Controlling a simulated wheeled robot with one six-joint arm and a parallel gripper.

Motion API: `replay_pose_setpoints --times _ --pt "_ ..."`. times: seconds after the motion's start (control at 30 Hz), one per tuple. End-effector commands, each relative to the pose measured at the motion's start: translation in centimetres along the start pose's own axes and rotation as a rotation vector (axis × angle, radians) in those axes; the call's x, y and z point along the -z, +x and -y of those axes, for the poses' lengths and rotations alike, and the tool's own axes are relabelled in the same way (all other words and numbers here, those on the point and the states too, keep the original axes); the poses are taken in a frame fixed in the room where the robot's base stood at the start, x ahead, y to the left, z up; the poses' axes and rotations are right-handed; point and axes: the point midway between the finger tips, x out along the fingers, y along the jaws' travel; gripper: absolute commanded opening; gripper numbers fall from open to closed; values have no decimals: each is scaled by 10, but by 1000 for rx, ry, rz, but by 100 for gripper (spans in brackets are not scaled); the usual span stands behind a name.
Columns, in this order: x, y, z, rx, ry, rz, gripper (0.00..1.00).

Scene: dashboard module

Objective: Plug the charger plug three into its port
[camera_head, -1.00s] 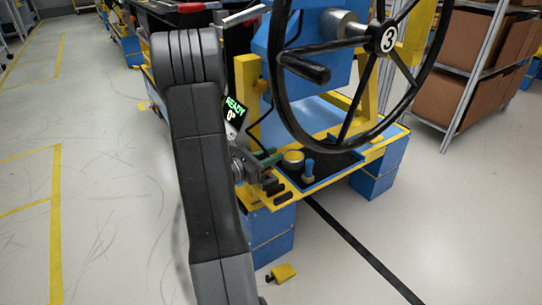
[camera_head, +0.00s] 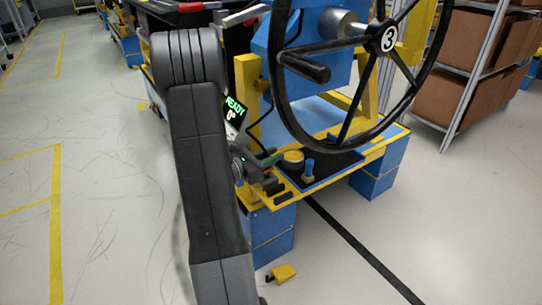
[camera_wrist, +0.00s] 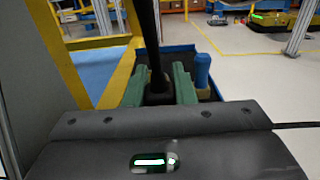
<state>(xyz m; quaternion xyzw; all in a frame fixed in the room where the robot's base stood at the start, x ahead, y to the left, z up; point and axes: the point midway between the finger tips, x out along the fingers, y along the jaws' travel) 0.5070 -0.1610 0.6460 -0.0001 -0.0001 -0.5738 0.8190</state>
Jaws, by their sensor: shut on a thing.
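My gripper (camera_wrist: 158,88) has two green fingers closed on a black plug (camera_wrist: 158,95) in the wrist view. A thick black cable or stem rises from it between the fingers. In the head view my gripper (camera_head: 270,158) is low at the front left of the yellow and blue stand, mostly hidden behind my arm. Its green fingertips show beside a yellow round part (camera_head: 293,156). The held plug is hard to make out there. I cannot identify the port in either view.
A black steering wheel (camera_head: 388,39) with a "3" hub overhangs the stand. A blue peg (camera_head: 309,170) stands on the black mat (camera_head: 335,168), close right of the fingers in the wrist view (camera_wrist: 202,70). A yellow block (camera_head: 284,272) lies on the floor. Shelves with boxes stand right.

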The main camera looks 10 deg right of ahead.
Motion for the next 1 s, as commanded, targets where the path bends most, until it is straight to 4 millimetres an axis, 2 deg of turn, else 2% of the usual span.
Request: replay_pose_setpoints --times 1.0 --pt "21 0 0 0 0 0 0"
